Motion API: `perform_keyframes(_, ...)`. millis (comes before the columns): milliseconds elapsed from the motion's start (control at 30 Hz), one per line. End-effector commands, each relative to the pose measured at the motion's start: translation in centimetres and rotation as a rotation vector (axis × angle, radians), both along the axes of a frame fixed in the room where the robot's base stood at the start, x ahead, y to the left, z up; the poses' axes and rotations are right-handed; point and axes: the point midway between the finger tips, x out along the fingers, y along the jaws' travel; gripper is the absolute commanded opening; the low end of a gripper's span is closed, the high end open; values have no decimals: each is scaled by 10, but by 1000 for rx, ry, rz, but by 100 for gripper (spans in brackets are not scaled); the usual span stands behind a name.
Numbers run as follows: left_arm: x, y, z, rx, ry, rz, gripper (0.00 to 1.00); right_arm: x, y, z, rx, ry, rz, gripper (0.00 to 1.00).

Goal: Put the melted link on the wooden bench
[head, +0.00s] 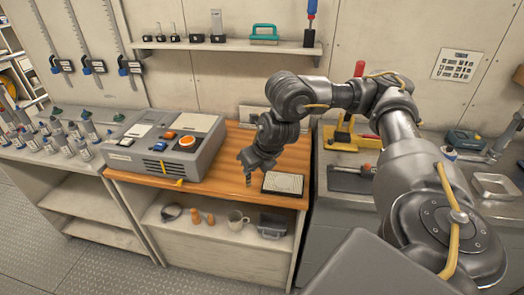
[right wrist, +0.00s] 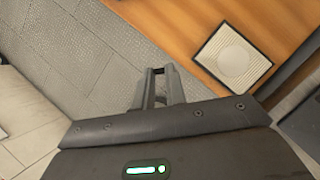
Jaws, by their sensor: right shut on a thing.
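The wooden bench (head: 221,188) has an orange-brown top over a pale open shelf; its top also shows in the right wrist view (right wrist: 182,28). My right gripper (head: 248,172) points down near the bench's front part in the head view. In the right wrist view its fingers (right wrist: 162,73) are close together, with the grey floor behind them, just outside the bench's front edge. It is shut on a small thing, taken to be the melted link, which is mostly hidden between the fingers. My left gripper is not in view.
A grey control box (head: 168,143) with an orange knob fills the bench's left side. A pale pad in a dark tray (head: 283,184) lies on the right. Bare wood lies between them. A mug (head: 237,220) and other items sit on the lower shelf.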

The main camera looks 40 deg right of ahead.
Motion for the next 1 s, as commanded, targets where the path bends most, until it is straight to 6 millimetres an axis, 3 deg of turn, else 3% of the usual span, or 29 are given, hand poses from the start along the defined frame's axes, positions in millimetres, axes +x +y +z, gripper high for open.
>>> perform_keyframes(533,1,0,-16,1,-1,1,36,-15,-84,45,-46,-13,646,0)
perform_keyframes(867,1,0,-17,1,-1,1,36,-18,-95,52,-58,-18,744,0)
perform_keyframes(1000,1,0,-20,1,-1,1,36,-2,-94,44,-55,-16,743,0)
